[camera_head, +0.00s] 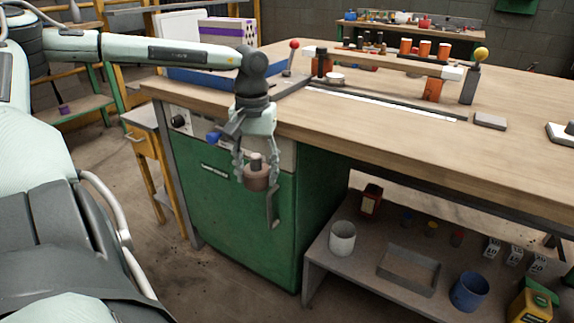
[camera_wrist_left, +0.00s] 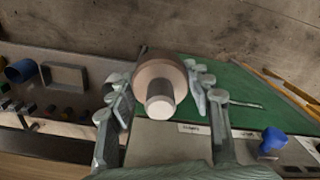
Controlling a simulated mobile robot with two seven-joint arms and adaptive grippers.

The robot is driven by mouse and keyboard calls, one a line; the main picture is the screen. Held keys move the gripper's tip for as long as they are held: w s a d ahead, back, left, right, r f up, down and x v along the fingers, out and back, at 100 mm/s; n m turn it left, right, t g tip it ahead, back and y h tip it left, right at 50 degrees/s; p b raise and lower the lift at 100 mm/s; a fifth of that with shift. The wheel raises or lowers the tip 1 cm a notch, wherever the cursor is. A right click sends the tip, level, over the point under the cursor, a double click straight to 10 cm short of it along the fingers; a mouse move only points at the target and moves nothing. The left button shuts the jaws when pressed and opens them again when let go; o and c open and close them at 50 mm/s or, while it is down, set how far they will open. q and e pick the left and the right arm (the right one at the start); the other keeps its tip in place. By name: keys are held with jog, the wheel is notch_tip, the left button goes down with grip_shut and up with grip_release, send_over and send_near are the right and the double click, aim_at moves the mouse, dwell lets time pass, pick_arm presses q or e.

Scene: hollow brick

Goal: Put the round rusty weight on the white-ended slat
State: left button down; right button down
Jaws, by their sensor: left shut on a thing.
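My left gripper (camera_head: 255,165) hangs in front of the green cabinet, below the bench top's edge. It is shut on the round rusty weight (camera_head: 257,180), a short brownish cylinder with a narrower knob on top. In the left wrist view the weight (camera_wrist_left: 147,72) sits between the fingers of my left gripper (camera_wrist_left: 160,85), its pale knob towards the camera. The white-ended slat (camera_head: 385,63) lies raised above the wooden bench, with a pale end (camera_head: 453,73) near an orange block. The weight is well apart from the slat. My right gripper is not in view.
The wooden bench top (camera_head: 365,130) has clear room in front of the slat. A red-knobbed lever (camera_head: 293,52) and a yellow-knobbed post (camera_head: 475,75) stand near the slat's ends. Several orange cups stand behind it. A low shelf (camera_head: 350,270) holds a pot and tray.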

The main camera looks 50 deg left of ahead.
pick_arm(q)
jog(key=shift+s+d+f, duration=0.15)
jog(key=shift+s+f, duration=0.15)
jog(key=shift+f, duration=0.3)
jog(key=shift+s+d+f, duration=0.15)
jog(key=shift+s+f, duration=0.1)
jog(key=shift+f, duration=0.3)
jog(key=w+d+f+m, duration=0.2)
jog(key=d+f, duration=0.1)
jog(key=d, duration=0.6)
jog(key=w+d+f+m, duration=0.1)
jog(key=w+d+f, duration=0.15)
jog(key=d, duration=0.55)
jog(key=w+d+r+m, duration=0.3)
jog(key=d+r+m, duration=0.1)
jog(key=d, duration=0.7)
